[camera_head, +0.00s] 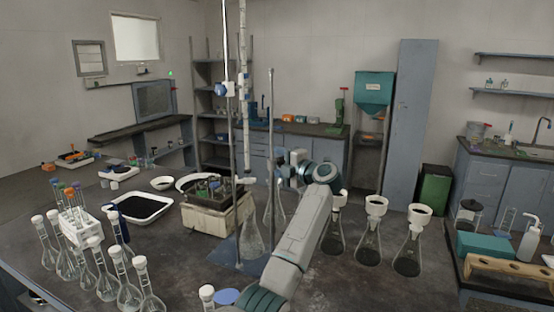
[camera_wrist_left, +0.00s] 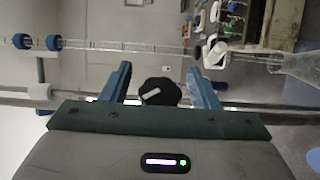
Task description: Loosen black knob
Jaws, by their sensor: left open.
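The black knob (camera_wrist_left: 160,91) shows in the left wrist view with a pale mark on its face. It sits between the two blue fingers of my left gripper (camera_wrist_left: 159,70), with a gap on each side. The fingers are spread apart. A metal rod (camera_wrist_left: 75,95) runs behind the knob. In the head view my left gripper (camera_head: 283,170) is at the upright metal rod (camera_head: 270,115) of the stand; I cannot make out the knob there. My right gripper is not in view.
A glass burette (camera_head: 246,110) stands upright near the gripper, above a conical flask (camera_head: 252,235) on a blue base. Several flasks with white collars (camera_head: 368,247) stand to the right. A device on a pale base (camera_head: 212,218) stands to the left.

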